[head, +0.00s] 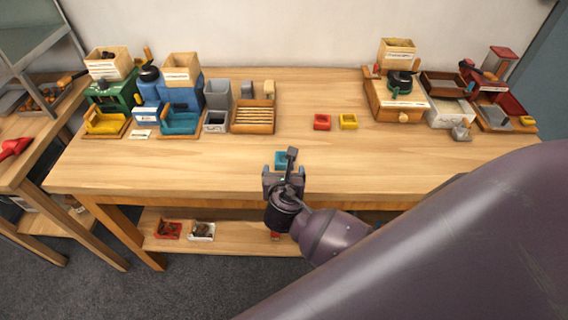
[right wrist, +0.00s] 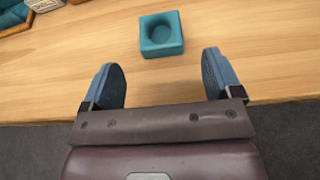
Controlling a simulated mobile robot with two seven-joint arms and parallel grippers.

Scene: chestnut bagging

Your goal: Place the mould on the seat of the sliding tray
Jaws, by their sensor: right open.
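A teal square mould (head: 284,157) with a round hollow stands on the front part of the table (head: 180,175). In the right wrist view the mould (right wrist: 161,36) lies just beyond my right gripper's fingertips, centred between them and not touched. My right gripper (head: 284,168) is open and empty at the table's front edge; its two blue fingers (right wrist: 162,62) are spread wide. A red mould (head: 322,122) and a yellow mould (head: 348,121) stand further back. A wooden unit with a knob (head: 397,108) stands at the back right; I cannot tell which part is the sliding tray's seat. My left gripper is not in view.
Green (head: 112,97) and blue (head: 181,98) machines, grey bins (head: 217,97) and a slatted wooden tray (head: 253,117) line the back left. A red-topped device (head: 500,58) stands at the far right. A lower shelf (head: 240,240) holds small boxes.

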